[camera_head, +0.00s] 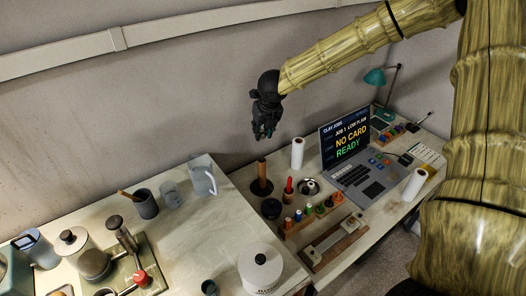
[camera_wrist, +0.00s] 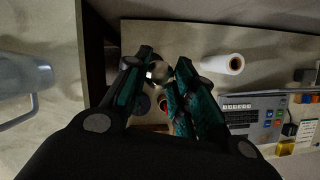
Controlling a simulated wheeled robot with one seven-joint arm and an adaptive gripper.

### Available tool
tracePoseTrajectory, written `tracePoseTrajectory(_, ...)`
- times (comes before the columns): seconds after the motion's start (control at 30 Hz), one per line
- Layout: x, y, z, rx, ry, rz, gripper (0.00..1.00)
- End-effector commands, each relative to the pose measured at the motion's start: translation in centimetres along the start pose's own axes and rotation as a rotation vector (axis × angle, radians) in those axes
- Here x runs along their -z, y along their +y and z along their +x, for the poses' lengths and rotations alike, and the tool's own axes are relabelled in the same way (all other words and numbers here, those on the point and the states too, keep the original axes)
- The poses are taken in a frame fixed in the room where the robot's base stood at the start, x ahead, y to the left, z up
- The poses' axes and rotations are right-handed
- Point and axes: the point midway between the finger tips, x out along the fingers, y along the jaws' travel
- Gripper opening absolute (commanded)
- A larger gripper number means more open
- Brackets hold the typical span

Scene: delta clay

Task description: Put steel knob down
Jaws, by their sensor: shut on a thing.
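My gripper (camera_head: 265,131) hangs in the air above the back of the workbench, pointing down, with its fingers close together. In the wrist view my gripper (camera_wrist: 163,62) is shut on a small round, pale metallic thing, which looks like the steel knob (camera_wrist: 161,75). The fingers cover part of it. In the head view I cannot make out the knob among the dark fingers. It is held clear of the table, with the wooden-handled tool and the red-handled tool below.
The right table holds a laptop-like console (camera_head: 347,147), white rolls (camera_head: 297,153), a wooden rack of coloured pieces (camera_head: 313,213) and a teal lamp (camera_head: 375,77). The left table holds a pitcher (camera_head: 203,177), cups, and a white canister (camera_head: 260,268). Bare tabletop shows near the left table's middle.

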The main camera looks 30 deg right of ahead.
Motion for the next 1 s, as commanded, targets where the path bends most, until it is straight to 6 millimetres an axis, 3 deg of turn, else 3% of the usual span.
tracePoseTrajectory(0.3, 2.0, 0.0, 4.8, 0.001, 0.003, -0.001, 0.09)
tracePoseTrajectory(1.0, 4.0, 0.0, 9.7, -0.001, 0.000, 0.000, 0.09)
